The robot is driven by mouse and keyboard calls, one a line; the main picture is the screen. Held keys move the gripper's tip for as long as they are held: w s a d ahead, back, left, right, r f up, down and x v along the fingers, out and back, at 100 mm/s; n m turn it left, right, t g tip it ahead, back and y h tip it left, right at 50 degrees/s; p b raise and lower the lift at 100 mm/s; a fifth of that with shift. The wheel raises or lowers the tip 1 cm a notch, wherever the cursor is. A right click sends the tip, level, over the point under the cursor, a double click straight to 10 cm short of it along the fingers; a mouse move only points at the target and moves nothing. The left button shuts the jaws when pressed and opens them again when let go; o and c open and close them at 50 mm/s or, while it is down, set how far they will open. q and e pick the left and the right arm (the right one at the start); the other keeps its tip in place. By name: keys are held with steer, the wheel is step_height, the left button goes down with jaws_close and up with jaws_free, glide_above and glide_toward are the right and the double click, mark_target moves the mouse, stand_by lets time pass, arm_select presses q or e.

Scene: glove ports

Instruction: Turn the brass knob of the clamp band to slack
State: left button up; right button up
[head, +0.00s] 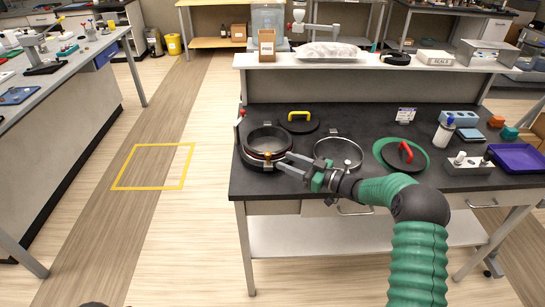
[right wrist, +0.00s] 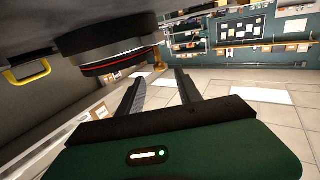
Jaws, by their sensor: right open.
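A dark round port (head: 268,137) stands at the left end of the black bench top, with a clamp band (right wrist: 108,66) around it showing a thin red line. The small brass knob (head: 267,156) is on the band's front side; it also shows in the right wrist view (right wrist: 158,60). My right gripper (head: 282,160) is open and empty, its fingers pointing left at the knob. In the right wrist view the knob lies beyond the tips, roughly in line with the gap between the fingers (right wrist: 155,82). I cannot tell which way the knob is turned. My left gripper is out of view.
A silver-rimmed ring (head: 338,142) stands just right of the port, close behind my right gripper. A lid with a yellow handle (head: 299,122) lies behind; a red-handled lid (head: 404,163) sits on the right. The floor left of the bench is clear.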

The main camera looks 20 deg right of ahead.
steer(key=v, duration=0.9)
